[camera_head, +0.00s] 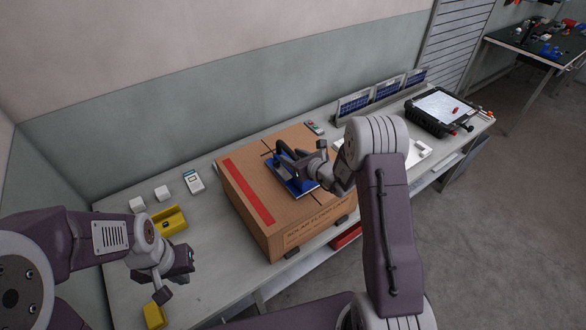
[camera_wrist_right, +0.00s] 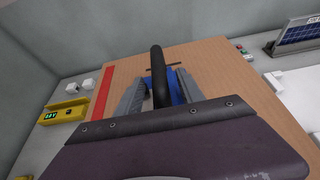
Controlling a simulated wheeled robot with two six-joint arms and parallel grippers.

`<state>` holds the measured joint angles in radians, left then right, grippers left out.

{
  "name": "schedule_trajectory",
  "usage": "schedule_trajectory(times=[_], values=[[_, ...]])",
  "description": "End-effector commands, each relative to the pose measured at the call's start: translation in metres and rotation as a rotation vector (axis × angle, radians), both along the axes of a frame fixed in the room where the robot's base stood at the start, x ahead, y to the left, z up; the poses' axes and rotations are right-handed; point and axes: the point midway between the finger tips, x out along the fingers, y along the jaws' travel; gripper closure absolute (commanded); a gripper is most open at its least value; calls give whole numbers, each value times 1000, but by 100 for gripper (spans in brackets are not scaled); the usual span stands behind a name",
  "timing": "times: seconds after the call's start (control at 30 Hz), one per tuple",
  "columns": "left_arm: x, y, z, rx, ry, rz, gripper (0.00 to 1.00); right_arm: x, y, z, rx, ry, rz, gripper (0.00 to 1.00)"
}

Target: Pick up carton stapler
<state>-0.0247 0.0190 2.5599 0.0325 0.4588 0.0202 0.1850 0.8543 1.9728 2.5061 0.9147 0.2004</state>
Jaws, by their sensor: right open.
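The carton stapler, with a blue base (camera_head: 297,185) and a black handle, sits on top of a large brown carton (camera_head: 240,205). In the right wrist view its black handle (camera_wrist_right: 158,70) stands between the grey fingers of my right gripper (camera_wrist_right: 158,92), with its blue part (camera_wrist_right: 174,90) behind. My right gripper (camera_head: 306,162) is open at the stapler and partly covers it in the head view. I cannot tell whether the fingers touch the handle. My left gripper (camera_head: 174,277) hangs over the left part of the table, away from the stapler; its opening is unclear.
Solar panels (camera_head: 353,105) and a tablet-like case (camera_head: 440,108) stand to the right. A red strip (camera_head: 249,190) runs along the carton top.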

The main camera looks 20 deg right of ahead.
Motion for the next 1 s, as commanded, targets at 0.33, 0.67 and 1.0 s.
schedule_trajectory(times=[0.33, 0.67, 1.0], values=[[0, 0, 0, 0, 0, 0, 100, 0, 0, 0, 0, 0, 0, 100], [0, 0, 0, 0, 0, 0, 100, 0, 0, 0, 0, 0, 0, 100], [0, 0, 0, 0, 0, 0, 100, 0, 0, 0, 0, 0, 0, 100]])
